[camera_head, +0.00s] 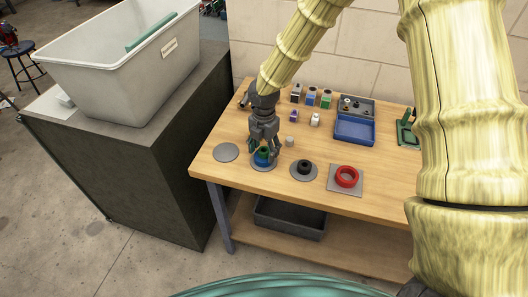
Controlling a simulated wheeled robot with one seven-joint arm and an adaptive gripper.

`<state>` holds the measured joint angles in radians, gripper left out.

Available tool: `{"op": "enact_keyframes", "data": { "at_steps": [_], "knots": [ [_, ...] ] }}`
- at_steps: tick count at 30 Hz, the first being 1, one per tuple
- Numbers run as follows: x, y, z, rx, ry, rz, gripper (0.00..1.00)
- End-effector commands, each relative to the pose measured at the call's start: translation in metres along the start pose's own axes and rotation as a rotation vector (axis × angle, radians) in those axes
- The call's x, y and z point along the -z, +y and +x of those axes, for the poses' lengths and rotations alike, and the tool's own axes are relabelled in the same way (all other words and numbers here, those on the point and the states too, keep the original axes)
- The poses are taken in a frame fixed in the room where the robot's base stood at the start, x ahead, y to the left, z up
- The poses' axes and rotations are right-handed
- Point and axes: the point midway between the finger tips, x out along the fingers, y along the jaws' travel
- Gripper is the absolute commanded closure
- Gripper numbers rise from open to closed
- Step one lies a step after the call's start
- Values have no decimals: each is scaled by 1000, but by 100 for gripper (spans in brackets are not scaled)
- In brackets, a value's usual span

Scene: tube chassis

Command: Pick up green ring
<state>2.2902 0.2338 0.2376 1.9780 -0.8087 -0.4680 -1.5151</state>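The green ring (262,151) is on the wooden workbench near its front edge, at the left. It sits just above a blue ring (261,161), on a round grey plate (264,167). My gripper (264,153) points down over it, with its fingers on both sides of the green ring. The fingers hide part of the ring. I cannot tell whether they touch it or have closed on it.
A bare grey disc (226,152) lies to the left. A black ring (304,167) and a red ring (346,177) sit on grey plates to the right. Small bottles (311,95) and a blue tray (354,129) stand behind. A large white bin (120,70) is on the left cabinet.

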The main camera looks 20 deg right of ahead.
Motion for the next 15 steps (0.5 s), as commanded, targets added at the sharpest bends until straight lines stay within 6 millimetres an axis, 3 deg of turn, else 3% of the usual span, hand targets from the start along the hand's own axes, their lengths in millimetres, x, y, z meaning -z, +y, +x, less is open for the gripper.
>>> {"op": "enact_keyframes", "data": {
  "at_steps": [1,8,15],
  "knots": [
    [0,0,0,0,0,0,52],
    [0,0,0,0,0,0,92],
    [0,0,0,0,0,0,92]
  ]
}}
